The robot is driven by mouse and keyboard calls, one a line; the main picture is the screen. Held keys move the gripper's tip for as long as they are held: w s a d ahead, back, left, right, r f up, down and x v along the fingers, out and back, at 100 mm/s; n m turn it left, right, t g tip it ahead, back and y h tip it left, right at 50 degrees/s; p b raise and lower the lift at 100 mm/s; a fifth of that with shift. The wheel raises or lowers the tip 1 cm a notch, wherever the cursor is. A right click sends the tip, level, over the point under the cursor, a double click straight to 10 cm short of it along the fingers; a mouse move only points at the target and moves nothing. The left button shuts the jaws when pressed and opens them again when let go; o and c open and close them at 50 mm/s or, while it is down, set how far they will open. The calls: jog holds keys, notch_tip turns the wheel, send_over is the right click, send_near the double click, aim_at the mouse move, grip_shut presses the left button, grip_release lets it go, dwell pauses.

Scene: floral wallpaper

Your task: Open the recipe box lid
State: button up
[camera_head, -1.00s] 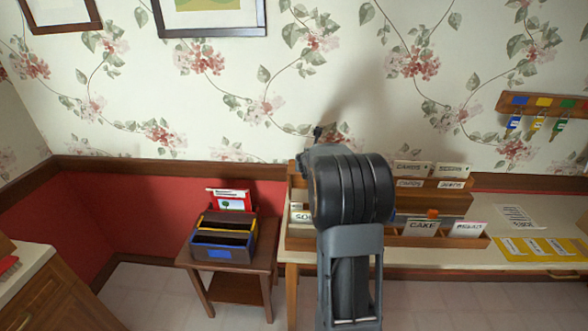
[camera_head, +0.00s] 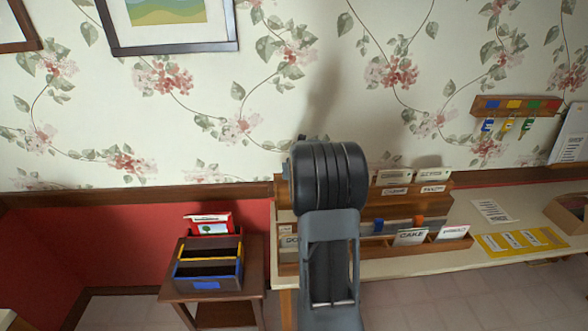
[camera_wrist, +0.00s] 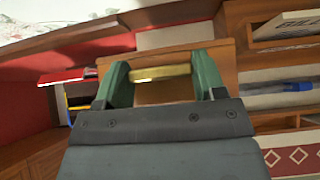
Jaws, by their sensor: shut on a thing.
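My gripper (camera_wrist: 162,72) has green fingers in the wrist view, closed on the ends of a short brass-coloured bar (camera_wrist: 160,73). The bar lies in front of a plain brown wooden panel (camera_wrist: 172,93), which looks like part of a wooden box. Whether this panel is the recipe box lid, and how far it is tilted, I cannot tell. In the head view my own arm covers the gripper and what it holds.
A key rack (camera_head: 515,106) hangs above.

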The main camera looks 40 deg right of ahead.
jog(key=shift+s+f, duration=0.15)
jog(key=shift+f, duration=0.2)
jog(key=o, duration=1.2)
jog(key=shift+s, duration=0.1)
jog(key=shift+c, duration=0.2)
jog(key=shift+o, duration=0.6)
jog(key=shift+a, duration=0.15)
